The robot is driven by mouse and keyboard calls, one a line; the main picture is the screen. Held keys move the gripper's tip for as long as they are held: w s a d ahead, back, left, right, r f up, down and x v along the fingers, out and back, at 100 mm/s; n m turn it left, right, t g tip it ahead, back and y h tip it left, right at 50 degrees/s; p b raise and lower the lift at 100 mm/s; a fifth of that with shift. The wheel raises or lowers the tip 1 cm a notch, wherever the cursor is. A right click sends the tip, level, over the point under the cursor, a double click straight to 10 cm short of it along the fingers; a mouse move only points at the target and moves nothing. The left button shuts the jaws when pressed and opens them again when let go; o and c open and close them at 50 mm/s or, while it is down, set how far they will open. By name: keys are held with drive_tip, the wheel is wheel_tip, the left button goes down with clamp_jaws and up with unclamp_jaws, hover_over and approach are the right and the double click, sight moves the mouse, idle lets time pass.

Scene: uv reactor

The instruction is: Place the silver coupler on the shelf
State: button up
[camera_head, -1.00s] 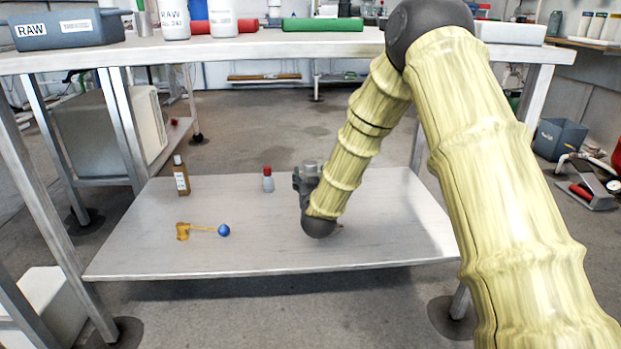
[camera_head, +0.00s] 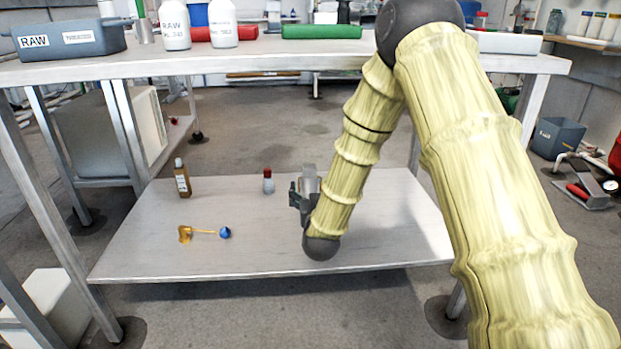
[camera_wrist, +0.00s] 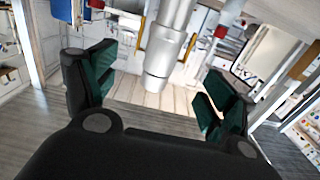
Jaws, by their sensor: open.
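The silver coupler (camera_head: 309,179) is a grey metal cylinder, upright beside my gripper (camera_head: 298,197) in the head view. In the wrist view the coupler (camera_wrist: 163,58) shows large, between and beyond the fingers of my gripper (camera_wrist: 154,82). The dark fingers with green pads are spread, with visible gaps on both sides of the coupler. The shelf (camera_head: 240,255) is the grey lower board under the table. My gripper is low over its right half. My forearm hides part of the gripper, and I cannot tell whether the coupler's base touches the shelf.
On the shelf stand a brown bottle (camera_head: 182,180) and a small red-capped bottle (camera_head: 267,184). A yellow piece (camera_head: 186,234) with a blue ball (camera_head: 225,233) lies front left. The tabletop (camera_head: 250,52) overhangs the shelf. The shelf's front middle is clear.

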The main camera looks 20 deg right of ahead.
drive_tip(key=p+v, duration=0.1)
drive_tip(key=v, duration=0.4)
drive_tip(key=shift+s+p, duration=0.25)
drive_tip(key=shift+p, duration=0.15)
